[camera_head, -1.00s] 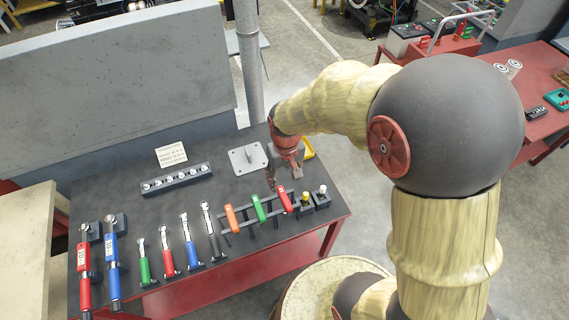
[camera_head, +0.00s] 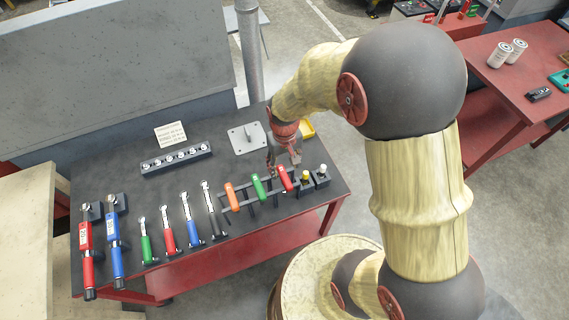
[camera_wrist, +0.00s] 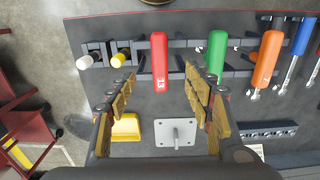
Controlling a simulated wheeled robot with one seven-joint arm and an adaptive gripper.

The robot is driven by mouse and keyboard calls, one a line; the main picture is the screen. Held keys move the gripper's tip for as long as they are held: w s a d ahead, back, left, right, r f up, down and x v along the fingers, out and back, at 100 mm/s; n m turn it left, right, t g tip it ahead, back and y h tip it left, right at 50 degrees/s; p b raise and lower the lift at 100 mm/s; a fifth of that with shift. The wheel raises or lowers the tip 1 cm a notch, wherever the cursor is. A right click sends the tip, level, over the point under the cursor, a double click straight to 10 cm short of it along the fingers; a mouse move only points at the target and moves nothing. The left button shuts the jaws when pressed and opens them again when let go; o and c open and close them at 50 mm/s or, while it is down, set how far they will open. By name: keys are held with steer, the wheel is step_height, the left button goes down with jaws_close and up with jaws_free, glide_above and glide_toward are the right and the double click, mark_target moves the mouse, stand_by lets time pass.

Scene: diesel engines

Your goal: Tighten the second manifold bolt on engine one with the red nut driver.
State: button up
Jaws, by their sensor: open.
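The red nut driver (camera_head: 285,179) stands in the rack at the right end of a row with a green and an orange driver. In the wrist view the red driver (camera_wrist: 160,62) is marked 13 and lies between and beyond my fingertips. My gripper (camera_head: 284,160) is above the table just behind the red driver. In the wrist view my gripper (camera_wrist: 163,85) is open and empty, its fingers on either side of the red handle and apart from it. The driver's lower shaft is hard to see. The engine and its manifold bolts are not clearly in view.
The green driver (camera_head: 258,187) is close beside, with the orange driver (camera_head: 231,197) beyond it. Small yellow- and white-topped items (camera_head: 305,178) stand just right. A plate with a post (camera_head: 247,137) and a yellow tray (camera_head: 307,130) lie behind. Ratchets and torque wrenches fill the left.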

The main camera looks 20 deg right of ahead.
mark_target(285, 176)
steer(key=shift+f+b, duration=1.95)
steer(key=shift+f, duration=1.25)
steer(key=shift+c, duration=0.6)
steer(key=c, duration=1.1)
jaws_close()
step_height(285, 176, up, 16)
steer(key=p, duration=1.1)
